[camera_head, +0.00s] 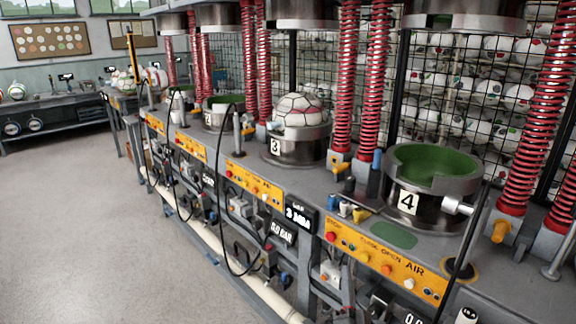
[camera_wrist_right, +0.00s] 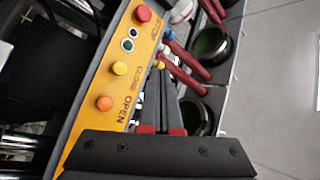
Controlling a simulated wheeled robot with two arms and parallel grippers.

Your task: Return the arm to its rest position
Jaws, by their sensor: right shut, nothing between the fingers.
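My right gripper (camera_wrist_right: 161,108) shows in the right wrist view as a dark bar with bolts along the bottom and narrow fingers above it. It is shut and empty. Behind it is a yellow control panel (camera_wrist_right: 117,72) with red, yellow and orange buttons and the word OPEN. I cannot make out either gripper in the head view. There, press 4 (camera_head: 425,202) stands open and empty with a green lining. A white ball with dark red seams (camera_head: 300,110) sits in press 3 (camera_head: 298,146).
Red springs (camera_head: 374,75) rise behind the presses. A yellow panel (camera_head: 385,265) runs along the bench front, with hanging black cables (camera_head: 228,222). A wire rack of balls (camera_head: 485,90) stands behind. The grey floor (camera_head: 90,210) at the left is clear.

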